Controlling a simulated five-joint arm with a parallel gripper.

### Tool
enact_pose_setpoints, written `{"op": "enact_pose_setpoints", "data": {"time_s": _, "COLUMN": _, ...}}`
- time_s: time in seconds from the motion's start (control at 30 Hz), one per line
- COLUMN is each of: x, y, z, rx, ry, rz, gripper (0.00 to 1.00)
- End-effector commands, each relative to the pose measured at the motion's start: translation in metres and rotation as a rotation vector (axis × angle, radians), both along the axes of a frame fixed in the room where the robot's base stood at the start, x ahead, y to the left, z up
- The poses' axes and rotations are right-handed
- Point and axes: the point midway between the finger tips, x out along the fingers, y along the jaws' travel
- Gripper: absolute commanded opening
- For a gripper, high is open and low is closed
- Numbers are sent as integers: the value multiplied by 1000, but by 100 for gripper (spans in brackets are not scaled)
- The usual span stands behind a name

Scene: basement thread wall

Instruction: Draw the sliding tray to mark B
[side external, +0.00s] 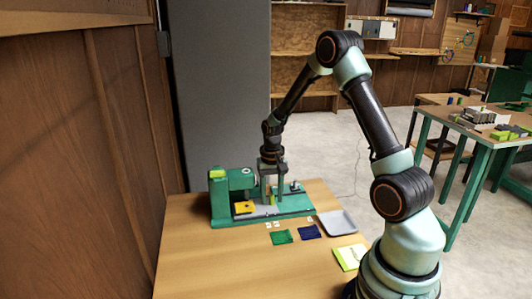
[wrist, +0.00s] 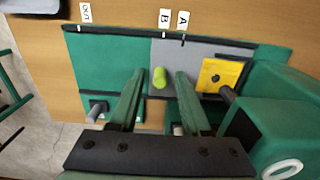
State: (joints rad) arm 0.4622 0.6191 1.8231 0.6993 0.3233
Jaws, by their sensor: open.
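The sliding tray is a grey plate (wrist: 197,52) on a green bed (wrist: 104,60). It carries an upright yellow-green peg (wrist: 160,77) and a yellow block (wrist: 209,76) with a dark hole. Labels along the bed's edge read A (wrist: 183,18), B (wrist: 165,17) and OUT (wrist: 85,12). The tray's left edge lies slightly left of label B. My gripper (wrist: 161,74) is open, its fingers on either side of the peg with gaps. In the side view my gripper (side external: 271,188) points down over the bed, and the tray (side external: 265,211) is partly hidden.
A green machine head (side external: 230,180) stands at the bed's left end, and its dark rod (wrist: 228,93) reaches toward the yellow block. Green (side external: 281,237) and dark blue (side external: 308,232) squares, a grey dish (side external: 336,223) and a pale pad (side external: 349,256) lie nearby. The table's front left is clear.

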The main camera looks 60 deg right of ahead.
Motion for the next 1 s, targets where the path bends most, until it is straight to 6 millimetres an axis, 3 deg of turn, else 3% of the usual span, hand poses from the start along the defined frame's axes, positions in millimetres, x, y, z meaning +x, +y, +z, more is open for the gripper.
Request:
{"op": "enact_pose_setpoints", "data": {"time_s": 0.07, "x": 0, "y": 0, "z": 0, "rx": 0, "ry": 0, "rz": 0, "gripper": 44}}
{"op": "enact_pose_setpoints", "data": {"time_s": 0.17, "x": 0, "y": 0, "z": 0, "rx": 0, "ry": 0, "rz": 0, "gripper": 5}}
{"op": "enact_pose_setpoints", "data": {"time_s": 0.2, "x": 0, "y": 0, "z": 0, "rx": 0, "ry": 0, "rz": 0, "gripper": 0}}
{"op": "enact_pose_setpoints", "data": {"time_s": 1.0, "x": -17, "y": -17, "z": 1, "rx": -1, "ry": -1, "rz": 0, "gripper": 0}}
